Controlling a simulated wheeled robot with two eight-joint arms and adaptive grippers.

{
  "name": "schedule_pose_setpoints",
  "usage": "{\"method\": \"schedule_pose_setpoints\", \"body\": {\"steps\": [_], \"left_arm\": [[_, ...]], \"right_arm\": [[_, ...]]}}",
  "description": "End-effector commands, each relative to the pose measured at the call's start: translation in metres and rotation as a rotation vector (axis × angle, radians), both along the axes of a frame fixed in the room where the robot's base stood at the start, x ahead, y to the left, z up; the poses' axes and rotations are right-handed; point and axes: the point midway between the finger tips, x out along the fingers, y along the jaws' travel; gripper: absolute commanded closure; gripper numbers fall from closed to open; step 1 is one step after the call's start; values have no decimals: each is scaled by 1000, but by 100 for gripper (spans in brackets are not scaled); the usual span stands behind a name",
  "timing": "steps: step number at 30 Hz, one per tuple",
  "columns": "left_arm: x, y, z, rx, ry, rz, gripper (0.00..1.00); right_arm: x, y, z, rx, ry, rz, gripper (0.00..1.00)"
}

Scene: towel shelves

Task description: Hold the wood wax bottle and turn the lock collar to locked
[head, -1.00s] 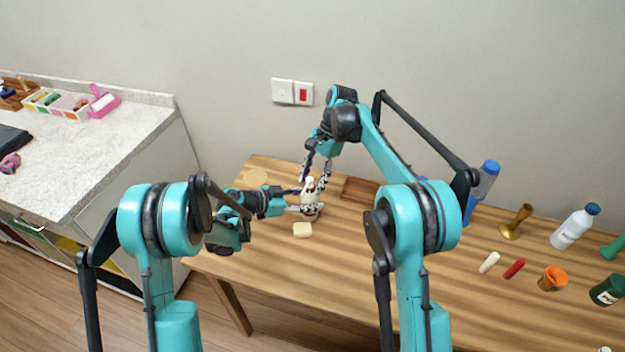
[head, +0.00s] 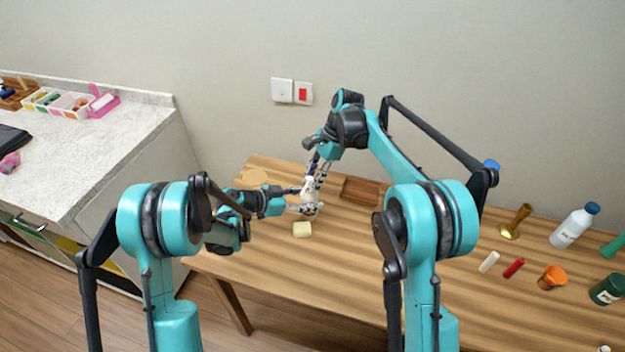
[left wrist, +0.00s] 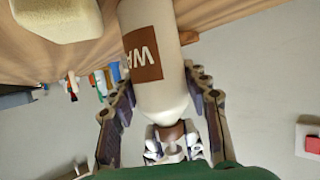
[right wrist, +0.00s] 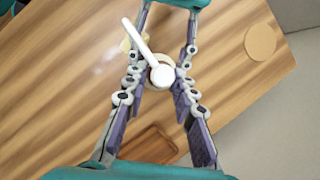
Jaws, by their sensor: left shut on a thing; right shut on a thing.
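The wood wax bottle (head: 309,186) stands upright on the wooden table; its white body with a brown label (left wrist: 143,54) fills the left wrist view. My left gripper (head: 301,200) comes in from the left and is shut on the bottle's body. My right gripper (right wrist: 160,80) reaches down from above and is shut at the brown lock collar (left wrist: 172,132). In the right wrist view the white nozzle (right wrist: 148,48) sits between the right fingers, its long spout toward the upper left. Collar markings are not readable; the fingers partly hide the collar.
A cream block (head: 302,229) lies just in front of the bottle. A wooden tray (head: 360,190) and a round tan disc (right wrist: 260,42) lie nearby. A blue-capped bottle (head: 574,227), a brass-coloured vase (head: 516,222) and an orange cup (head: 552,277) stand at the right.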

Motion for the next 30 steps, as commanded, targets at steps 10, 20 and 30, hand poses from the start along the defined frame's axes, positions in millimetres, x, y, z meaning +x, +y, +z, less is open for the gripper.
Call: {"method": "schedule_pose_setpoints", "body": {"steps": [10,20,30], "left_arm": [[0,0,0,0,0,1,89],[0,0,0,0,0,1,89],[0,0,0,0,0,1,89]], "right_arm": [[0,0,0,0,0,1,52],[4,-9,23,0,0,1,52],[15,-34,88,-1,-1,0,52]]}}
